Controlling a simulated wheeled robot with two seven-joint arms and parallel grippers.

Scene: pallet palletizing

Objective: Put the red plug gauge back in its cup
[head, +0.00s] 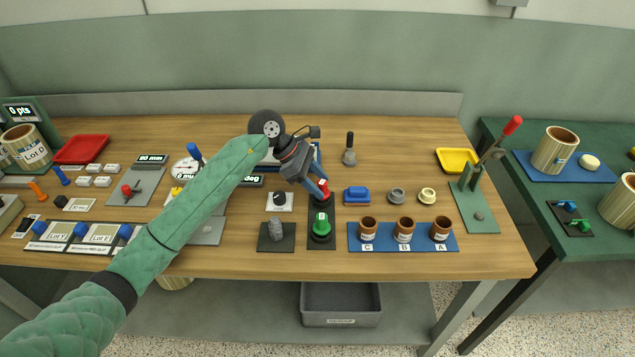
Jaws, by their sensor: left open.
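The red plug gauge (324,194) is at the back of a narrow dark mat, right at the fingertips of my left gripper (319,189). The gripper reaches down from the upper left with open jaws and hides part of the gauge. I cannot tell whether the gauge sits in a cup or touches the fingers. A green plug gauge (321,224) stands upright in a black cup on the front of the same mat (321,245). My right gripper is out of view.
A blue tray (380,246) with brown cups C, B and A lies right of the mat. A blue block (356,195) and two small rings are behind it. A grey lump (276,231) on a dark pad is to the left. A lever press (470,180) stands at the right edge.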

